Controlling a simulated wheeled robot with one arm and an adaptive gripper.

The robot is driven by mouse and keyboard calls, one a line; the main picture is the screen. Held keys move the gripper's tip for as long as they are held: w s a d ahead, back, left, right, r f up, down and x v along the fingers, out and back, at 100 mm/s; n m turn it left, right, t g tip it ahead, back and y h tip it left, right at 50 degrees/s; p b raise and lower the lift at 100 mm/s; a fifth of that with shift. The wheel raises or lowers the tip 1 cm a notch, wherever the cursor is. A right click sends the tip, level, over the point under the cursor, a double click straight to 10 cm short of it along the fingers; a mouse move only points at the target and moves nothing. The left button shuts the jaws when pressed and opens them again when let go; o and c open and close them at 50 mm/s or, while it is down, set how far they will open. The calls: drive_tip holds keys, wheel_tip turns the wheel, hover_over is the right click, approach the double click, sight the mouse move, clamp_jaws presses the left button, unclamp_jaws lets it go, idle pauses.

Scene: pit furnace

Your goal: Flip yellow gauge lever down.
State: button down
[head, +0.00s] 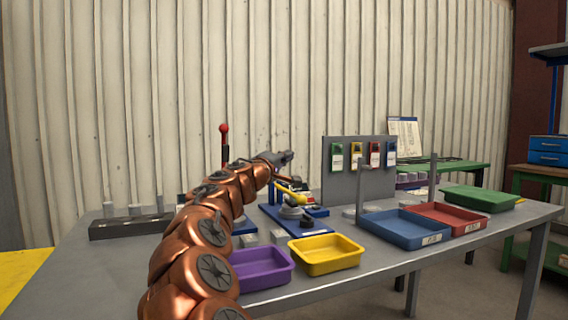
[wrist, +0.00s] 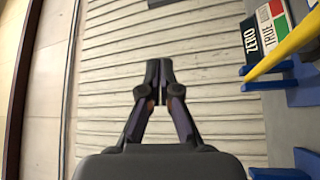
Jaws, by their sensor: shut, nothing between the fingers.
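The yellow lever (head: 291,192) sits on a blue gauge stand (head: 272,193) on the table, just below my gripper (head: 286,157) in the head view. The lever slants in that view. In the wrist view the yellow lever (wrist: 284,50) enters from the right edge, beside a ZERO/TRUE card (wrist: 262,32). My gripper (wrist: 159,77) is shut and empty, with its fingertips together and apart from the lever. My arm hides part of the stand's left side in the head view.
A purple tray (head: 262,283) and yellow tray (head: 327,270) lie in front of the gauge. A grey panel (head: 345,182) with coloured devices stands behind right. Blue (head: 405,243) and red (head: 450,226) trays are farther right. A red-knobbed lever (head: 224,145) rises at left.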

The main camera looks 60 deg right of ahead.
drive_tip(key=shift+s+a+f+b, duration=0.2)
drive_tip(key=shift+s+f+b, duration=0.1)
drive_tip(key=shift+f+b, duration=0.3)
drive_tip(key=shift+s+a+f+b, duration=0.25)
drive_tip(key=shift+f+b, duration=0.3)
drive_tip(key=shift+b, duration=0.15)
drive_tip(key=shift+s+a+f+b, duration=0.15)
drive_tip(key=shift+s+f+b, duration=0.15)
drive_tip(key=shift+f+b, duration=0.3)
drive_tip(key=shift+a, duration=0.15)
drive_tip(key=a+f, duration=0.2)
drive_tip(key=a, duration=0.9)
drive_tip(key=shift+s+a+f, duration=0.15)
drive_tip(key=shift+s+a, duration=0.1)
drive_tip(key=shift+a, duration=0.05)
